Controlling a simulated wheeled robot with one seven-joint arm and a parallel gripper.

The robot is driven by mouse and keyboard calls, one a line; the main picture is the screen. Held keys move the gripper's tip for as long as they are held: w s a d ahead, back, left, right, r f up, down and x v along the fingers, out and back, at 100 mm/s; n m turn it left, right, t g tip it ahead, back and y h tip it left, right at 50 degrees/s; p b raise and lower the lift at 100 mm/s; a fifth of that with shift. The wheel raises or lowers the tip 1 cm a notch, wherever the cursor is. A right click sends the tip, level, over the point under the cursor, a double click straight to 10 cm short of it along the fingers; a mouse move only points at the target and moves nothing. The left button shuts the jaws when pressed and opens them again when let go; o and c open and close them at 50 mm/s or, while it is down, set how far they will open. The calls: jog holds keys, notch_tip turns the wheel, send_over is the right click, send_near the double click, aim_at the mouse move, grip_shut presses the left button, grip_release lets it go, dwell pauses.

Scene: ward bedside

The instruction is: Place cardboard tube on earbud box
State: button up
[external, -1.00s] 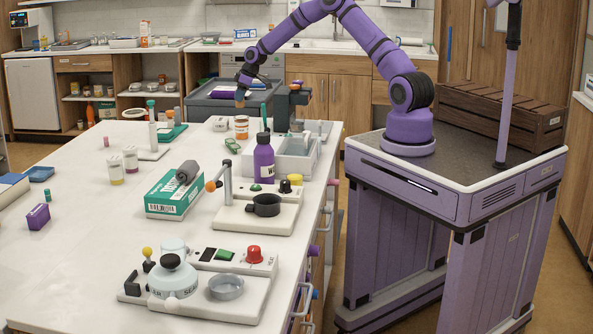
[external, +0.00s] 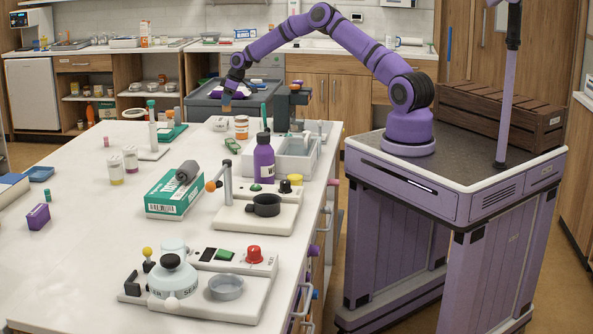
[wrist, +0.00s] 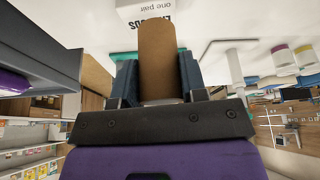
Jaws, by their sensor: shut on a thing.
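My gripper (external: 229,94) is shut on the brown cardboard tube (wrist: 158,58), which stands out between its two blue-grey fingers (wrist: 158,84) in the wrist view. In the external view the tube (external: 226,106) is small and hangs below the fingers, near the far end of the white table. A white box with dark, upside-down print reading "one pair" (wrist: 180,14), which looks like the earbud box, lies beyond the tube's far end in the wrist view. In the external view a small white box (external: 219,124) stands just below the tube; I cannot tell the exact gap.
An orange-labelled jar (external: 241,128) and a green item (external: 233,146) are near the white box. A purple bottle (external: 264,160) and a pale tray (external: 293,168) stand to the right. Clear tabletop lies left of the box.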

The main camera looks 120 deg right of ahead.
jog(key=w+d, duration=0.1)
jog(key=d, duration=0.1)
jog(key=shift+w+d+f, duration=0.2)
jog(key=shift+w+d, duration=0.15)
jog(key=shift+d, duration=0.05)
jog(key=shift+f, duration=1.7)
jog(key=shift+f, duration=0.1)
jog(key=o, duration=1)
jog(key=v, duration=1.2)
jog(key=shift+w, duration=0.1)
